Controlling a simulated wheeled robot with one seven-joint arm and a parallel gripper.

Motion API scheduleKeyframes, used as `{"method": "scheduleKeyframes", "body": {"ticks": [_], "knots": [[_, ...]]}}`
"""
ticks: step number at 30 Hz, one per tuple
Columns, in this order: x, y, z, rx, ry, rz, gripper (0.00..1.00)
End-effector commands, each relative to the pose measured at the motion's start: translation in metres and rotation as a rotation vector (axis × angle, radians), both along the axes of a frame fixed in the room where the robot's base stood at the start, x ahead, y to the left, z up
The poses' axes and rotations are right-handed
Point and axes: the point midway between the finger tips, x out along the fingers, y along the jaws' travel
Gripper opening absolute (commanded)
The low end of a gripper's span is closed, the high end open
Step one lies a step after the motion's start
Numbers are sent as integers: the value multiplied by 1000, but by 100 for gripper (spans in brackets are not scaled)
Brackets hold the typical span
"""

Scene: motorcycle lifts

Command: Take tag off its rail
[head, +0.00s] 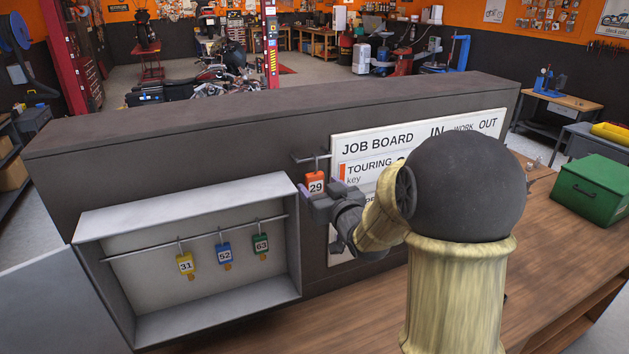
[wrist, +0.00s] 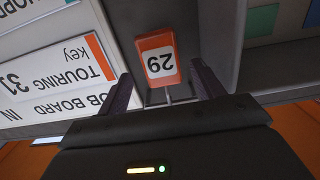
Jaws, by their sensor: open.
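The orange tag numbered 29 (head: 316,185) hangs by a hook from a short rail (head: 312,157) at the left edge of the job board. In the wrist view the tag (wrist: 158,62) appears upside down, between and a little beyond the two fingers. My gripper (head: 312,193) is open at the tag, with one finger on each side and a visible gap to both. In the wrist view the open gripper (wrist: 165,85) shows its dark fingers left and right of the tag. Part of the tag's lower end is hidden by my gripper in the head view.
An open grey cabinet (head: 190,190) at left holds yellow, blue and green tags on a rail (head: 190,240). The job board (head: 400,140) is partly hidden behind my arm. A green box (head: 592,190) stands on the wooden counter (head: 480,285) at right.

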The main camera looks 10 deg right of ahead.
Motion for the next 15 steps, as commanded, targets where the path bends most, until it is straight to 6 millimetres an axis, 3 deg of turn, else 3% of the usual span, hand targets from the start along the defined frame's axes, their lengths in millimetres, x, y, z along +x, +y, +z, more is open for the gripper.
{"method": "scheduleKeyframes", "body": {"ticks": [7,15], "knots": [[27,9,3,2,1,0,67],[33,10,0,0,-1,0,67]]}}
